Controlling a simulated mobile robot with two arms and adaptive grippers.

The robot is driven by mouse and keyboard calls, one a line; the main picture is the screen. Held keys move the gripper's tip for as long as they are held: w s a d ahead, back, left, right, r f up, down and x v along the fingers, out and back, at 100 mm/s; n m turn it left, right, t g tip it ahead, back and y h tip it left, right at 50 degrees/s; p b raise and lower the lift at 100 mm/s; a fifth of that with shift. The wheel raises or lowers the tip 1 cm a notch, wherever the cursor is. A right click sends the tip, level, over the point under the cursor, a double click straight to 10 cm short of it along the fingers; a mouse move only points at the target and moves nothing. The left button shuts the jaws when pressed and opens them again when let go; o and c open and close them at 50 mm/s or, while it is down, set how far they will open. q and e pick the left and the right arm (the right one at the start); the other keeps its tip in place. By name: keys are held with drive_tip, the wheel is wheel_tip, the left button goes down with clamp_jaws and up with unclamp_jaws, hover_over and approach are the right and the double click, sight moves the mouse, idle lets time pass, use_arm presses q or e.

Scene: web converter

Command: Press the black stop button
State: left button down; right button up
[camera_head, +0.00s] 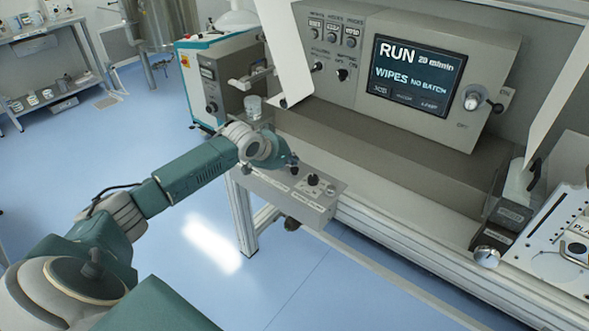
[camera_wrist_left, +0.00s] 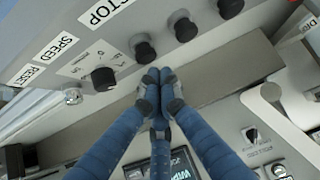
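The control box (camera_head: 262,187) stands on the machine's front rail, with a black knob (camera_head: 313,180) on top. In the left wrist view its panel carries a STOP label (camera_wrist_left: 103,12), a SPEED label (camera_wrist_left: 55,46) and a RESET label (camera_wrist_left: 32,75). A black control (camera_wrist_left: 145,50) lies in a row with other black controls (camera_wrist_left: 185,28); which one belongs to STOP I cannot tell. My left gripper (camera_wrist_left: 152,78) has its blue fingertips together, empty, just beside this row in the picture; contact is unclear. In the head view my left gripper (camera_head: 290,162) is over the box. My right gripper is out of view.
A clear cup-like container (camera_head: 253,106) stands behind my left wrist. The blue floor left of the box is open.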

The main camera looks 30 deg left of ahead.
sight(292, 170)
use_arm(q)
drive_tip(key=shift+f, duration=1)
idle(0.6)
idle(0.3)
drive_tip(key=shift+r+p, duration=0.95)
drive_tip(key=shift+r, duration=0.05)
wheel_tip(292, 170, up, 5)
drive_tip(key=p, duration=0.5)
